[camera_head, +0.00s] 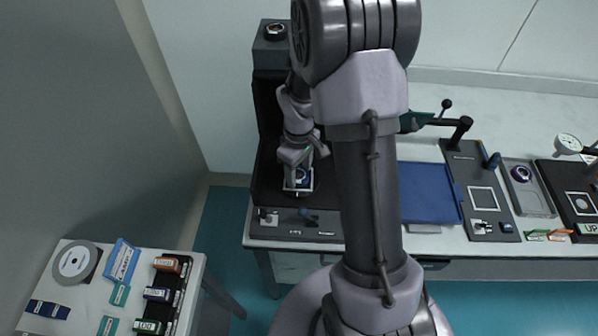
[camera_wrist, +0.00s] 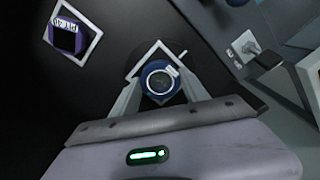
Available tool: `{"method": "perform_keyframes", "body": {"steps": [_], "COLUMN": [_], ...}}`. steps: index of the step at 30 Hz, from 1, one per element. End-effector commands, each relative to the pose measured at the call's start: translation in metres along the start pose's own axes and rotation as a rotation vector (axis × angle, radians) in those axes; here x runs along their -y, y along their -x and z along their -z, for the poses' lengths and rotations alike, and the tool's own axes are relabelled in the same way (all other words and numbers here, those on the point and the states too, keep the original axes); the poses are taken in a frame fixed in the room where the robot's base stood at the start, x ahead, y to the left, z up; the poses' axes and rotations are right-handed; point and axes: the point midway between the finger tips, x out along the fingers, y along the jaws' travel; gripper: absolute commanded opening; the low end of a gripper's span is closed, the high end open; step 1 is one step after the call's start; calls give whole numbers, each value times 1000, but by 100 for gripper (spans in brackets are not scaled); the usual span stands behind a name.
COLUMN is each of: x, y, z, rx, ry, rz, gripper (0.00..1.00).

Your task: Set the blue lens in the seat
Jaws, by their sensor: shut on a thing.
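My gripper (camera_head: 299,174) is low over the dark bench top at the left end of the long table. In the wrist view its two fingers (camera_wrist: 160,88) are shut on the blue lens (camera_wrist: 159,79), a round blue-rimmed piece with a pale ring and a small white tag. The lens also shows small between the fingers in the head view (camera_head: 302,176). A white square outline (camera_wrist: 139,62) on the dark surface lies beneath the lens, partly hidden by lens and fingers. I cannot tell whether the lens touches the surface.
Another white square (camera_wrist: 95,37) with a purple labelled block (camera_wrist: 66,37) lies at upper left of the wrist view. A black box (camera_head: 268,58) with a round piece stands behind. A blue mat (camera_head: 428,192) and a tray (camera_head: 540,198) with another blue round piece lie right.

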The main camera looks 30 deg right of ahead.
Motion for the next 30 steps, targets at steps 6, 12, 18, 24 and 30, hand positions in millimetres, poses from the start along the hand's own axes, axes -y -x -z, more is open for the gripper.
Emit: {"method": "perform_keyframes", "body": {"steps": [6,12,18,24,30], "x": [0,0,0,-1,0], "y": [-3,-3,10,70,112], "z": [0,0,0,0,0], "rx": [0,0,-1,-3,-1], "ry": [0,0,-1,0,0], "rz": [0,0,0,-2,-1], "gripper": [72,75,75,75,75]}}
